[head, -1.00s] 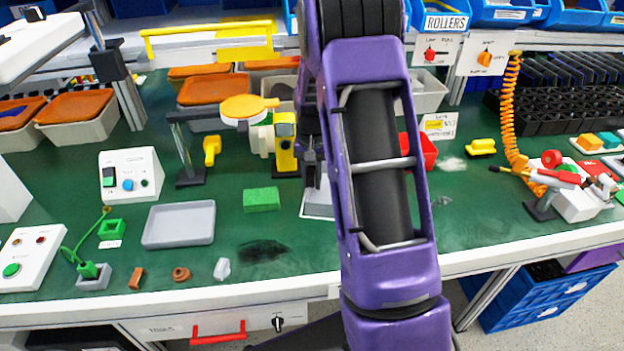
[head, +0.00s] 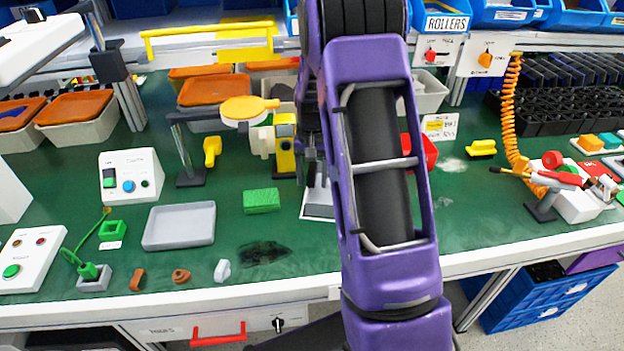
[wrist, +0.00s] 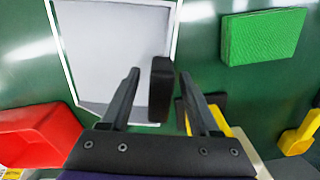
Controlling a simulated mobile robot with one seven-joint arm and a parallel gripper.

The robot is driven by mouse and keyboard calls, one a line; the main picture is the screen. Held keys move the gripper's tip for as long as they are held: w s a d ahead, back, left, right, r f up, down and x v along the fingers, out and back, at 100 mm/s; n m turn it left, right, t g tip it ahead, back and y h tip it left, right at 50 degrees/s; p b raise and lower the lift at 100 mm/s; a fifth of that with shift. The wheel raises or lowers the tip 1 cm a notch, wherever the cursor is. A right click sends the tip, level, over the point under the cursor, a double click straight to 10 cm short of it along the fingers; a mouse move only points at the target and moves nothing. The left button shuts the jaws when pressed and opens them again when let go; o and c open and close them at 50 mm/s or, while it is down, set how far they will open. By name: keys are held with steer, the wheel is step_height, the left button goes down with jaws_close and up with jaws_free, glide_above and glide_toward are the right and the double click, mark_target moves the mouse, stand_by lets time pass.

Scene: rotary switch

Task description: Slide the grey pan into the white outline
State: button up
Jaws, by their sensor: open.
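The grey pan (wrist: 112,45) is a flat light-grey piece with an upright black handle (wrist: 161,88). In the wrist view it lies within the visible lines of the white outline (wrist: 61,45), whose far edge is out of frame. In the head view the pan (head: 317,197) is partly hidden by my arm, and part of the outline (head: 318,218) shows at its front. My gripper (wrist: 159,73) is open, with its fingers on either side of the handle and visible gaps to it. In the head view my gripper is mostly hidden behind my arm.
A green sponge (head: 262,200) and a dark smudge (head: 264,252) lie left of the pan. A yellow device (head: 285,150) stands close behind left. A red bin (head: 428,152) is to the right, partly behind my arm. A shallow grey tray (head: 179,226) lies farther left.

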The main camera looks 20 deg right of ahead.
step_height(320, 180, up, 16)
steer(key=p, duration=0.2)
steer(key=shift+r, duration=0.25)
steer(key=shift+s+f, duration=0.1)
